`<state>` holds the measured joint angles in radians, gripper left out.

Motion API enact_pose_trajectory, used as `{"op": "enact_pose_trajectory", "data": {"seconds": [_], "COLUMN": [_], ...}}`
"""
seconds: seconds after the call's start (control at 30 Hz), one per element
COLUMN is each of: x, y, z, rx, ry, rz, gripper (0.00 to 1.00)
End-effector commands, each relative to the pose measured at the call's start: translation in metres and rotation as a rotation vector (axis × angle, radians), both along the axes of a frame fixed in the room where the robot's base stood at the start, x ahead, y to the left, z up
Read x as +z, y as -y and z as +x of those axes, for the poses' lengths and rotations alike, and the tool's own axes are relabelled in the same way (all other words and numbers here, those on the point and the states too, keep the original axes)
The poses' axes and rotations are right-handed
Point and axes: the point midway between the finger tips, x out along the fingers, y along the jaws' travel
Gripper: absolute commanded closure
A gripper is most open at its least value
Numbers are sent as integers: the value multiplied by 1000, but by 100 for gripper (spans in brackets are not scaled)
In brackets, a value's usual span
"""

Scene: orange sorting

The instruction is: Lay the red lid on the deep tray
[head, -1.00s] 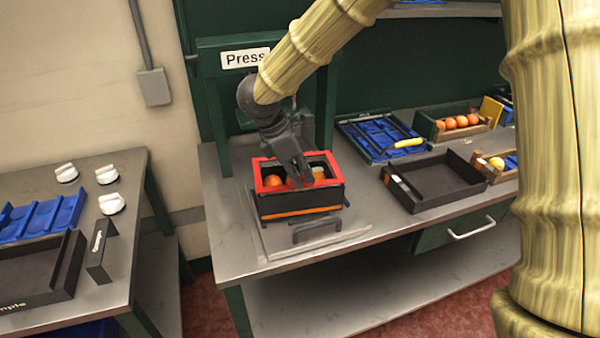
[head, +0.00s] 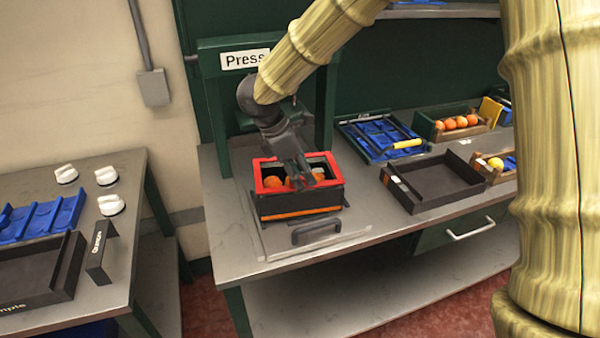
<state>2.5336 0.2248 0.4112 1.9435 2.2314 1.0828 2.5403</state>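The red lid (head: 268,187) is an open frame. It lies along the top of the deep tray (head: 290,207), a black box with an orange stripe low on its front. The lid looks roughly level with the tray's rim, but I cannot tell whether it is fully seated. Oranges (head: 273,183) show through its opening. My gripper (head: 305,182) points down over the middle of the opening and hides part of the lid and oranges. Its fingertips are dark and small, so I cannot tell whether they are open or touching the lid.
The tray stands on a plate with a dark handle (head: 316,231), under the "Press" sign (head: 244,59). An empty black tray (head: 432,180) and a blue tray (head: 372,134) are to the right, with a crate of oranges (head: 456,122) behind. Another table with white knobs (head: 111,204) stands left.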

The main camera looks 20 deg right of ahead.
Motion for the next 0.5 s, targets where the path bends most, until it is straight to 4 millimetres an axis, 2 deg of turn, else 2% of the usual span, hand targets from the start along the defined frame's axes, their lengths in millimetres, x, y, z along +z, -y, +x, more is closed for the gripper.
{"op": "enact_pose_trajectory", "data": {"seconds": [0.27, 0.5], "x": [0, 11], "y": [0, 0], "z": [0, 0], "rx": [0, 0], "ry": [0, 1], "rz": [0, 0], "gripper": [59, 59]}}
